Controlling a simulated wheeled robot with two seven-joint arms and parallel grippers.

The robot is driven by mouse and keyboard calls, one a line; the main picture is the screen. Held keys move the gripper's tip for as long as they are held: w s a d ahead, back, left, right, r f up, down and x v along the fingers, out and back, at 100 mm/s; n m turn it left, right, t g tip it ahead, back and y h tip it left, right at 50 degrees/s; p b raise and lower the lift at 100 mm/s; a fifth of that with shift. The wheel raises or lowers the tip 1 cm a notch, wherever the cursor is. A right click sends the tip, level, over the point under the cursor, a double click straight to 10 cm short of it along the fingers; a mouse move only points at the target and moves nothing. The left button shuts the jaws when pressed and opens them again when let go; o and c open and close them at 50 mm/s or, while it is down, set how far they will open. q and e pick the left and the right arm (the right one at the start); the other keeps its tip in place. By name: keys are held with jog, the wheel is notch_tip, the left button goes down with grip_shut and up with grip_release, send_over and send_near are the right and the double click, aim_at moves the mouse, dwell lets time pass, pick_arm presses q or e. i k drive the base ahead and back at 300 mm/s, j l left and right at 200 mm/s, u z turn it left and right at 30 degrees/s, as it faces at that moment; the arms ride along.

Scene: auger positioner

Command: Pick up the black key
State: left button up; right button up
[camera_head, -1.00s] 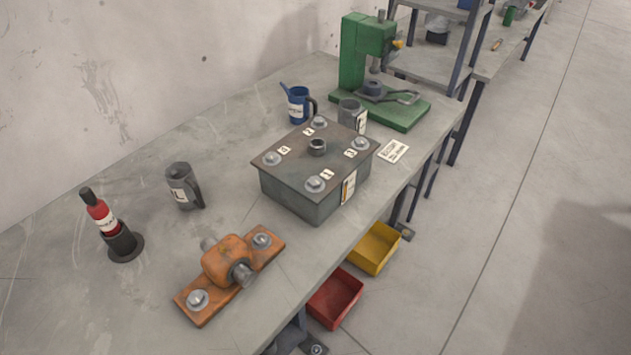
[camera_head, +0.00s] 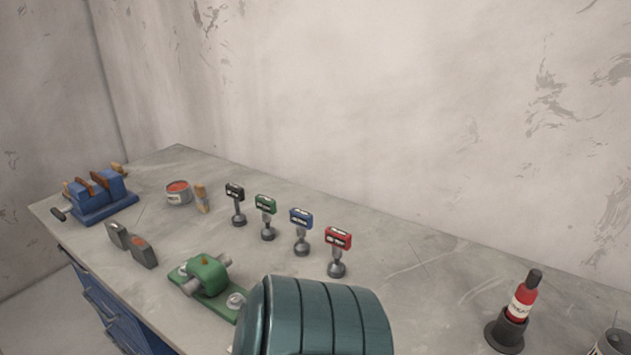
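The black key (camera_head: 236,203) stands upright on the workbench, leftmost in a row of similar keys. It has a black rectangular head with a pale label and a dark grey round foot. The green key (camera_head: 266,217), blue key (camera_head: 301,232) and red key (camera_head: 337,250) stand to its right, with gaps between them. Neither of my grippers is in view.
A green bearing block (camera_head: 207,278) and a large teal ribbed cylinder (camera_head: 325,318) are in front of the keys. A blue vise-like device (camera_head: 98,196), a tin (camera_head: 178,192), a brush (camera_head: 202,198) and two grey blocks (camera_head: 131,244) lie left. A red bottle (camera_head: 522,300) stands right.

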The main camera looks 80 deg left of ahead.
aim_at(235, 192)
jog(key=u, duration=3.2)
